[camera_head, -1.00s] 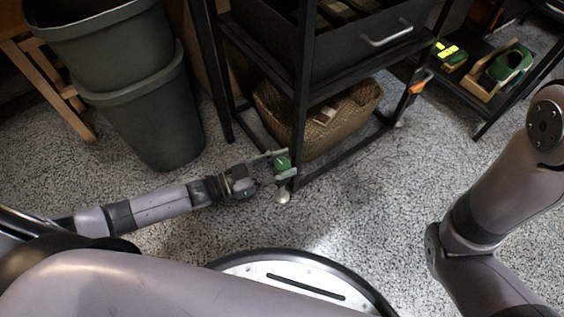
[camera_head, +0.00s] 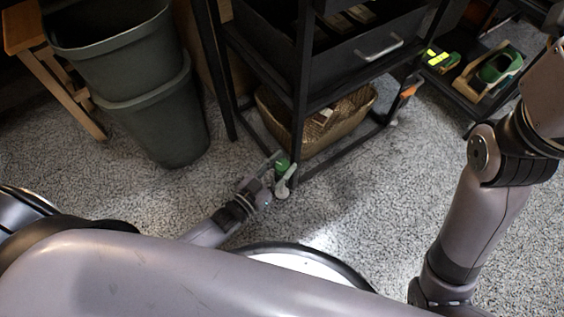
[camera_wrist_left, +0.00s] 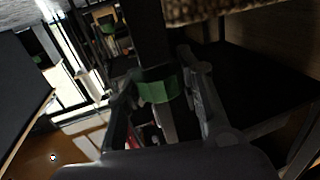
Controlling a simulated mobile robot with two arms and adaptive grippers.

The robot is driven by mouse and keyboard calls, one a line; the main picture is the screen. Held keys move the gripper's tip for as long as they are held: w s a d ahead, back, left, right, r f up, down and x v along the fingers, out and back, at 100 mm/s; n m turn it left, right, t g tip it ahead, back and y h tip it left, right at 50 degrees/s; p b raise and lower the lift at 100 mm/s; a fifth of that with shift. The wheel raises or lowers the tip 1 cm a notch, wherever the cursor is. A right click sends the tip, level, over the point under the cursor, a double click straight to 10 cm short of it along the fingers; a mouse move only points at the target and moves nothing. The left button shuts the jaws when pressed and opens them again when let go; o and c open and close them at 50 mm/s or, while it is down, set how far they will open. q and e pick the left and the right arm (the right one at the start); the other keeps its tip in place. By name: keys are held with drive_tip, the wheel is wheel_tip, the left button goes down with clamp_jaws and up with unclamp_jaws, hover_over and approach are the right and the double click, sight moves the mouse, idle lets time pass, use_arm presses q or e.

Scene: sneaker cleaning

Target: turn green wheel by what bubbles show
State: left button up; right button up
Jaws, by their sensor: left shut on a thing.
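The green wheel (camera_head: 282,165) is a small green collar low on the front leg of the black rack (camera_head: 301,80), just above a pale rounded foot (camera_head: 282,193). My left gripper (camera_head: 281,174) reaches it from the lower left and is shut on it. In the left wrist view the green wheel (camera_wrist_left: 157,88) sits between the two fingers of my left gripper (camera_wrist_left: 165,80). A green object with bright yellow patches (camera_head: 437,60) lies on a low shelf at the right; any bubbles are too small to make out. My right gripper is out of view.
A wicker basket (camera_head: 335,125) sits on the rack's lower shelf. Grey-green bins (camera_head: 165,125) stand at the left beside a wooden stool (camera_head: 62,85). An orange item (camera_head: 409,90) shows by the rack's right leg. Speckled floor (camera_head: 370,190) is free in front.

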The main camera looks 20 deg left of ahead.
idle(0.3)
use_arm(q)
drive_tip(key=o, duration=1.2)
drive_tip(key=shift+s, duration=0.1)
drive_tip(key=v, duration=1.2)
